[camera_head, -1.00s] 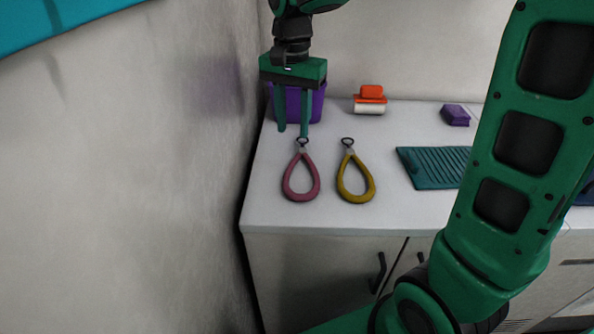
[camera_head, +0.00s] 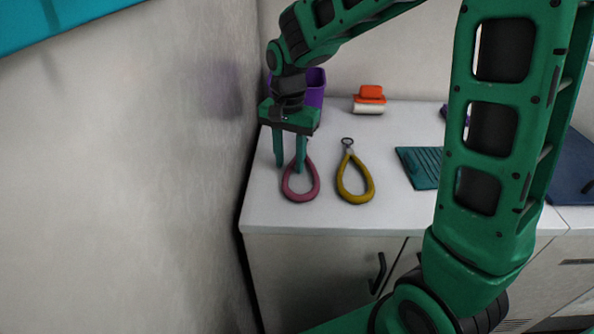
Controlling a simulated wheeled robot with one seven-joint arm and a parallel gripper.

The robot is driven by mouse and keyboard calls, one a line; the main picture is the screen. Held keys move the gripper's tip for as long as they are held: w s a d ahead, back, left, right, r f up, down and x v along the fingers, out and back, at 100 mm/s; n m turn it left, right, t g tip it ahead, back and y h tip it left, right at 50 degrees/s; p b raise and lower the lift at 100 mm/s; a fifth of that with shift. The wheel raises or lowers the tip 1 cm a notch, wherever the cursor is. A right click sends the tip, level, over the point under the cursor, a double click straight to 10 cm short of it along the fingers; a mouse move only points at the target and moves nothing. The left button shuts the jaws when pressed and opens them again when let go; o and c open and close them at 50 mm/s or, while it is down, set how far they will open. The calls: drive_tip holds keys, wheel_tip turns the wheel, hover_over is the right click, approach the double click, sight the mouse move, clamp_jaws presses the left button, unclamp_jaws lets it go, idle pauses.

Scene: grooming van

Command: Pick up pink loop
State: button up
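The pink loop (camera_head: 302,197) lies flat on the white counter near its left front. It is teardrop-shaped, with its narrow end toward the back. My gripper (camera_head: 289,169) points down over the loop's narrow end and left side. Its two fingers are apart, and no object shows gripped between them. The right finger covers part of the loop and its clip end. I cannot tell how high the fingertips are above the counter.
A yellow loop (camera_head: 368,192) lies just right of the pink one. A purple bin (camera_head: 315,88), an orange-topped brush (camera_head: 370,98) and a teal ridged mat (camera_head: 416,168) are on the counter (camera_head: 400,217). A wall (camera_head: 190,160) stands close on the left.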

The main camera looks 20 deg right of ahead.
clamp_jaws()
